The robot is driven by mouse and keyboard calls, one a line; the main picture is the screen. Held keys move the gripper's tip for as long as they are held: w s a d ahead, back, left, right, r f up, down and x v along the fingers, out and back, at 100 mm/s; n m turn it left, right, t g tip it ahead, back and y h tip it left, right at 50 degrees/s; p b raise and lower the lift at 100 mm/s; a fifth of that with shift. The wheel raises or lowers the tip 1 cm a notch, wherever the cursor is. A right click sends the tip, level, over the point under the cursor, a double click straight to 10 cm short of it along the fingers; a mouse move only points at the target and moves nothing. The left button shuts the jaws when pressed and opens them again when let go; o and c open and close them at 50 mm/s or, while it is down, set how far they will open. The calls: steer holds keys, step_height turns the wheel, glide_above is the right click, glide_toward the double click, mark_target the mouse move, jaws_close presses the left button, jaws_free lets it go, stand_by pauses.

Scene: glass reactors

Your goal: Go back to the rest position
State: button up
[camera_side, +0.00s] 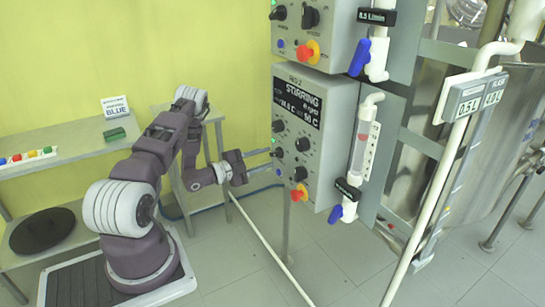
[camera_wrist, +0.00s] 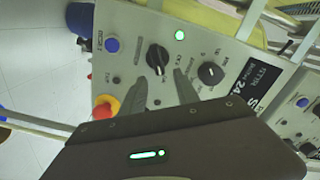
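My gripper (camera_side: 270,160) is in front of the left edge of the grey "STIRRING" control box (camera_side: 322,88). Its two fingers point at the panel and stand apart, with nothing held between them. In the wrist view my gripper (camera_wrist: 160,77) has a fingertip on either side of the lower edge of a black knob (camera_wrist: 157,57). I cannot tell whether the fingers touch the knob or the panel. My arm is stretched out from its base at the lower left toward the panel.
A red-and-yellow emergency button (camera_wrist: 104,107) is left of the fingers, and a second black knob (camera_wrist: 210,73) is to their right. Another control box (camera_side: 335,30) is above. A white pipe frame (camera_side: 455,150) and a steel reactor (camera_side: 490,130) stand right. A shelf (camera_side: 70,153) is behind my arm.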

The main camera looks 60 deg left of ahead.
steer(key=s, duration=0.3)
steer(key=shift+s, duration=0.25)
